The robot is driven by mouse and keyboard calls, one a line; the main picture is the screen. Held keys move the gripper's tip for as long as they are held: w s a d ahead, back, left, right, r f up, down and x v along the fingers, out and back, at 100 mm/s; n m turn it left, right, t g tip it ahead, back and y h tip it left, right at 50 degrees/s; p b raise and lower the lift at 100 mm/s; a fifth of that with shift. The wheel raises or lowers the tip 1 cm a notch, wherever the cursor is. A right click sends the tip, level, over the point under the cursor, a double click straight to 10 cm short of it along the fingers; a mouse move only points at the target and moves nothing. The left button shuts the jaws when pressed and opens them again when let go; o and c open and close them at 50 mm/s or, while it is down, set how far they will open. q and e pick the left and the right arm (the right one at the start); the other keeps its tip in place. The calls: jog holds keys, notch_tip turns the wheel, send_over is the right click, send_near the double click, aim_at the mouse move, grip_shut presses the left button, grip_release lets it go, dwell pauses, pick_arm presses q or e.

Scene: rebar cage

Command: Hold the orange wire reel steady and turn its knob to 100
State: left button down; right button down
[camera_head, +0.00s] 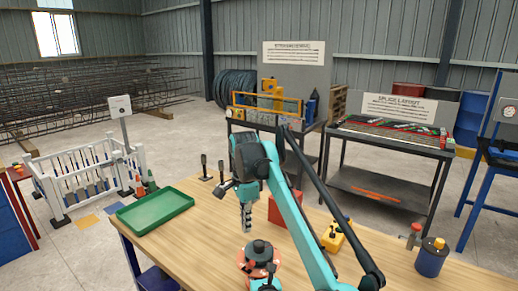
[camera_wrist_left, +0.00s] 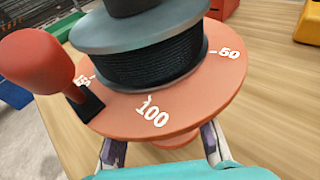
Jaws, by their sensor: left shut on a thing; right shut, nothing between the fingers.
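The orange wire reel (camera_head: 248,267) stands on the wooden table, near the bottom middle of the head view. The left wrist view shows its orange dial (camera_wrist_left: 208,105) close up, with black wire wound above it. The marks 100 and 50 are readable; another mark at the left is partly hidden. The red knob (camera_wrist_left: 38,62) is at the dial's left edge, its dark foot just left of 100. My left gripper (camera_wrist_left: 162,146) is shut on the reel's orange part below the dial. My right gripper (camera_head: 246,218) is shut and empty, pointing down above and behind the reel.
A green tray (camera_head: 155,211) lies at the table's left. A red block (camera_head: 284,208), a yellow item (camera_head: 334,237) and a dark blue can (camera_head: 432,258) stand on the right side. Small dark posts (camera_head: 205,170) stand near the back edge. Bare wood lies between tray and reel.

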aim_at(250, 251)
jog(key=shift+r, duration=0.3)
jog(key=shift+s, duration=0.1)
jog(key=shift+s+d+f, duration=0.25)
jog(key=shift+s+f, duration=0.15)
jog(key=shift+f, duration=0.6)
jog(key=shift+s+d+f, duration=0.3)
jog(key=shift+s+f, duration=0.05)
jog(key=shift+f, duration=0.7)
jog(key=shift+s+d+f, duration=0.25)
jog(key=shift+s+f, duration=0.15)
jog(key=shift+f, duration=0.6)
jog(key=shift+w+d, duration=0.1)
jog(key=shift+w+a, duration=0.25)
jog(key=shift+w, duration=0.05)
jog(key=shift+w+a, duration=0.15)
jog(key=shift+w, duration=0.15)
jog(key=shift+w+a, duration=0.1)
jog(key=shift+w, duration=0.25)
